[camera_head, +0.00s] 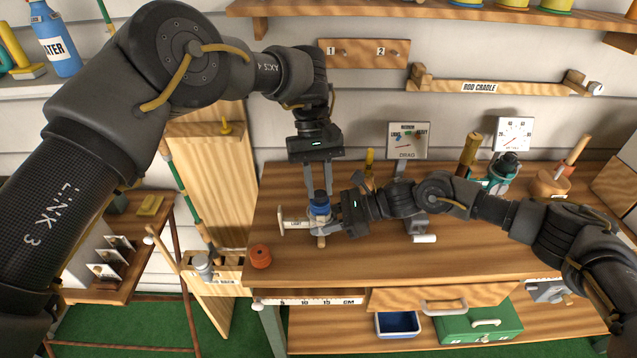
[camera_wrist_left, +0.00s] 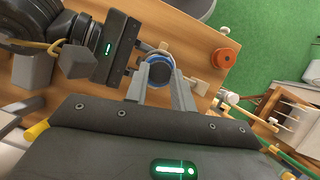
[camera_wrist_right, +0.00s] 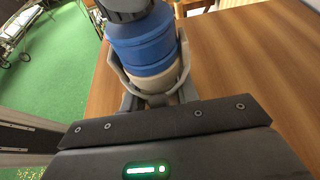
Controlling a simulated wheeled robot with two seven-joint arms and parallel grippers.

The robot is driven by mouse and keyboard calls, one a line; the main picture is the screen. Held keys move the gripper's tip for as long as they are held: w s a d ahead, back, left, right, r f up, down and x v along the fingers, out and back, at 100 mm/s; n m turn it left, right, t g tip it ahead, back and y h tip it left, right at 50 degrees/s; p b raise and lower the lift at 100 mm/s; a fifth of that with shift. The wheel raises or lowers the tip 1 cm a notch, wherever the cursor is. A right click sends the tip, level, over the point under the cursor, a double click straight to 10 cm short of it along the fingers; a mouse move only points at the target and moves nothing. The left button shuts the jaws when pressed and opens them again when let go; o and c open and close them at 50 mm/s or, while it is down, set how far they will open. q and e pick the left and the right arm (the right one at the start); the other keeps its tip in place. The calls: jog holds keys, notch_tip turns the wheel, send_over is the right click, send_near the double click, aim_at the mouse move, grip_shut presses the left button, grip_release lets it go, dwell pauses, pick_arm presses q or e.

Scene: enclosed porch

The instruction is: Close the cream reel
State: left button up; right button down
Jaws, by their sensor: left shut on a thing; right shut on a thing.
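In the head view the blue spool (camera_head: 318,208) shows between my two grippers. My right gripper (camera_head: 318,221) comes in low from the right and is shut around the reel's cream lower body. My left gripper (camera_head: 319,188) points straight down and is shut on the dark cap from above. The fingers hide much of the reel.
An orange spool (camera_head: 260,256) sits near the bench's left front edge. A drag gauge (camera_head: 407,141) stands behind, and a teal reel (camera_head: 497,178) stands at the back right. The front middle of the bench is clear.

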pick_arm(q)
jog(key=o, duration=0.9)
jog(key=shift+d, duration=0.1)
jog(key=shift+o, duration=0.2)
jog(key=shift+r, duration=2.25)
jog(key=shift+c, duration=0.3)
